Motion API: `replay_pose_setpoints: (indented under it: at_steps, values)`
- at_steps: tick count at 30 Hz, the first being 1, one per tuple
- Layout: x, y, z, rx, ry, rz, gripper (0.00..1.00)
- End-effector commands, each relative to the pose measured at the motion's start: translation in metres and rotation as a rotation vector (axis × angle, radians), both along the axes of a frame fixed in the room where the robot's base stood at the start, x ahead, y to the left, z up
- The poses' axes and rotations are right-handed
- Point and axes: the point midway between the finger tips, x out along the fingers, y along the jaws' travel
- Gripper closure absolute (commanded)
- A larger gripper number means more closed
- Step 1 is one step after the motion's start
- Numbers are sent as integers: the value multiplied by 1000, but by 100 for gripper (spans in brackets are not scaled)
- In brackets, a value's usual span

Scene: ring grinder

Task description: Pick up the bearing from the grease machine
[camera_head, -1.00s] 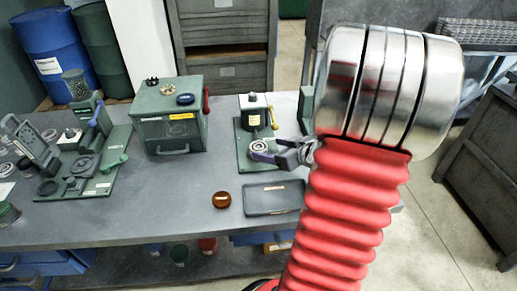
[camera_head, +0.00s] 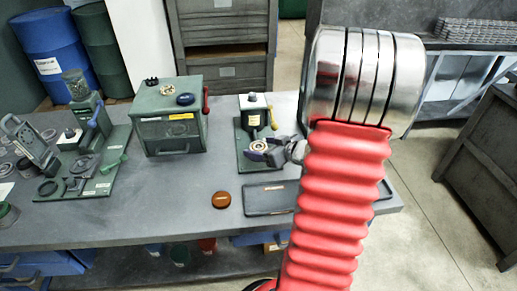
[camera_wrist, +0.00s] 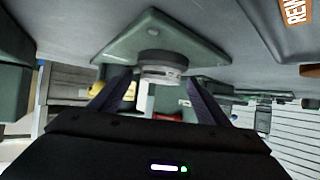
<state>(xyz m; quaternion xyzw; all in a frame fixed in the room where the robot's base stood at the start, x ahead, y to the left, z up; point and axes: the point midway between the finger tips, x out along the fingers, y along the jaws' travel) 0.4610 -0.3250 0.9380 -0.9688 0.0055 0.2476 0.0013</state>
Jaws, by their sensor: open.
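In the wrist view, which looks upside down, the bearing (camera_wrist: 162,66) is centred between the tips of my open fingers (camera_wrist: 158,80), on the green base (camera_wrist: 195,47). Contact between fingers and bearing cannot be told.
A green box (camera_head: 172,120) with parts on top stands to the left. Another green fixture (camera_head: 85,165) is farther left. Bare tabletop lies between them.

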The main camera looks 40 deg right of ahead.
Motion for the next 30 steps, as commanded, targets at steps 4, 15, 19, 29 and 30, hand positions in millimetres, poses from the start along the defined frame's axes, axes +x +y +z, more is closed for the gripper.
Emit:
replay_pose_setpoints:
  at_steps: [4,15,19,29,30]
  values:
    - [0,0,0,0,0,0,30]
    - [0,0,0,0,0,0,42]
    - [0,0,0,0,0,0,51]
    - [0,0,0,0,0,0,74]
    - [0,0,0,0,0,0,77]
